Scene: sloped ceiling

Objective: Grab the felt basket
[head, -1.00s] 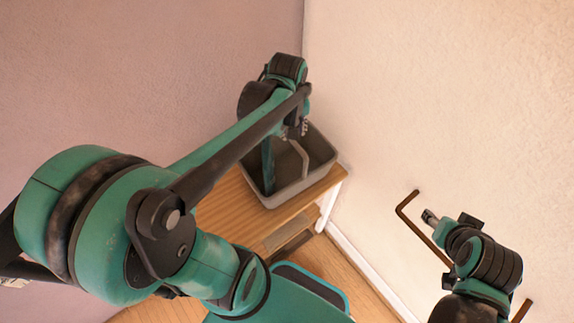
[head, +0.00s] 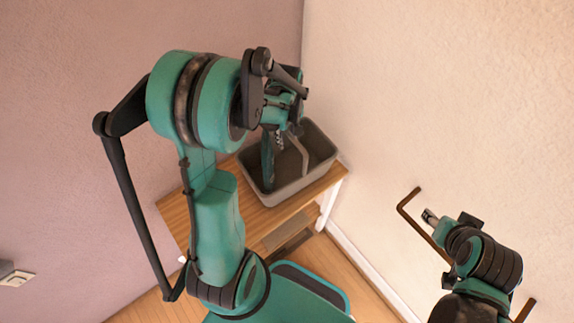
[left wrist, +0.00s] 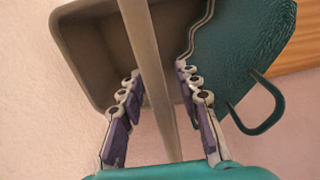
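The felt basket (head: 292,190) is a grey open box with rounded corners, standing on a wooden table in the corner. Its grey strap handle (head: 299,155) arches over the opening. My left gripper (head: 285,140) is over the basket, partly hidden by my arm. In the left wrist view the left gripper (left wrist: 158,85) is open, with one finger on each side of the handle (left wrist: 150,60); I cannot tell whether they touch it. The basket wall (left wrist: 75,55) shows beyond. My right gripper (head: 430,217) is far to the right, away from the basket; its opening is unclear.
A teal item (head: 267,165) stands in the basket; its textured side and loop (left wrist: 262,120) show in the left wrist view. The wooden table (head: 262,215) has bare top at its front left. Walls close in behind and right. A brown rod (head: 412,215) is near my right gripper.

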